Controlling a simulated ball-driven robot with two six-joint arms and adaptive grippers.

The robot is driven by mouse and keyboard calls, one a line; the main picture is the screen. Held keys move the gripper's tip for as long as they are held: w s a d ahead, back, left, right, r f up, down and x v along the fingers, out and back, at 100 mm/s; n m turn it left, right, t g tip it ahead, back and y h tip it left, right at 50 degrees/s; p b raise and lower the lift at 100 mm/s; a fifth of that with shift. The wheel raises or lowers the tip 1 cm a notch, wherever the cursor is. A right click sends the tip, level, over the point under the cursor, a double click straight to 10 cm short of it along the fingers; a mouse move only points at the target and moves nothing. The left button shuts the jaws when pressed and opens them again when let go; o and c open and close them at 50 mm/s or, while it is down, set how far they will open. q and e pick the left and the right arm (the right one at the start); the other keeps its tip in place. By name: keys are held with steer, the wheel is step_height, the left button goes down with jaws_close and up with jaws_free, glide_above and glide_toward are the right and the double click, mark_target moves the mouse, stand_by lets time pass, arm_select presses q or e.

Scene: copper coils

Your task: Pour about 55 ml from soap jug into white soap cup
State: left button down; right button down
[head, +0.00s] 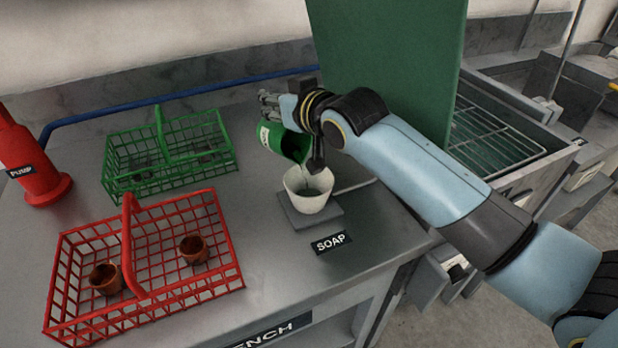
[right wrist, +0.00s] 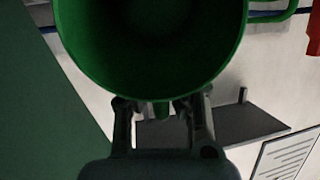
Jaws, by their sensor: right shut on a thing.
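The green soap jug (head: 279,142) is tipped on its side above the white soap cup (head: 308,190), its mouth turned down to the right over the cup's rim. My right gripper (head: 271,108) is shut on the jug. In the right wrist view the jug's dark green inside (right wrist: 150,45) fills the top, with the gripper's fingers (right wrist: 162,125) below it. The cup stands upright on a dark square pad (head: 329,218) behind the SOAP label (head: 331,242). Greenish liquid seems to show in the cup; its level is unclear. My left gripper is not in view.
A red basket (head: 128,225) with two brown cups and a green basket (head: 158,143) stand left on the metal bench. A red pump (head: 35,170) is at the far left. A tall green panel (head: 385,55) rises close behind my right arm. A wire rack (head: 495,125) lies right.

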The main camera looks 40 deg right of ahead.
steer(key=shift+s+a+r+t+b, duration=0.1)
steer(key=shift+s+r+t+b, duration=0.2)
steer(key=shift+s, duration=0.25)
steer(key=shift+s+r+t+b, duration=0.15)
steer(key=shift+s+t, duration=0.15)
steer(key=shift+s, duration=0.2)
